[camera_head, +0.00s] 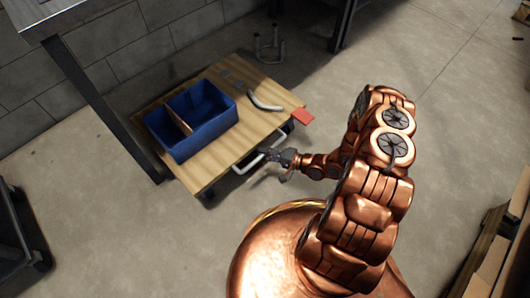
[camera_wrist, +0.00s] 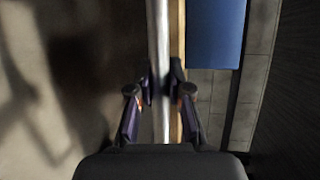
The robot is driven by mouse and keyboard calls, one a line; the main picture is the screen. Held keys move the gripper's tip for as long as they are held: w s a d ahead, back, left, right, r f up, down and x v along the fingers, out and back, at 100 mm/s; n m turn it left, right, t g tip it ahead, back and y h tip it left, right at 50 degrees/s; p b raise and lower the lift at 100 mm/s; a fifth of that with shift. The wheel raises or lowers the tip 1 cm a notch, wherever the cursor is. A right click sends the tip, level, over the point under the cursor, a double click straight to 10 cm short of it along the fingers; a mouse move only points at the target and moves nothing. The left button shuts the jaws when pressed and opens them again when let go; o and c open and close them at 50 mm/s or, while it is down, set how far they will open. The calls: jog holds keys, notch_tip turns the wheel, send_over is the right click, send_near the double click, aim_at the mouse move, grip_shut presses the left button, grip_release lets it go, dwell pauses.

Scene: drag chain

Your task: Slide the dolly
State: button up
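The dolly (camera_head: 205,169) is a low wooden platform on dark casters, with a pale metal handle (camera_head: 247,165) along its near right edge. My gripper (camera_head: 277,156) is at the right part of this handle. In the wrist view the handle (camera_wrist: 158,40) runs lengthwise between the two fingers of my gripper (camera_wrist: 161,88). The fingertips lie close against both sides of the bar and look shut on it. The wooden edge (camera_wrist: 177,35) of the dolly shows just right of the bar. The dolly's far casters are hidden.
A metal-legged table (camera_head: 95,95) stands close left. Pallets lie at right. Floor in front is clear.

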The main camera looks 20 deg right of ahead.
jog(key=o, duration=0.4)
jog(key=shift+o, duration=0.2)
jog(key=shift+d, duration=0.1)
jog(key=v, duration=1.2)
dwell(0.4)
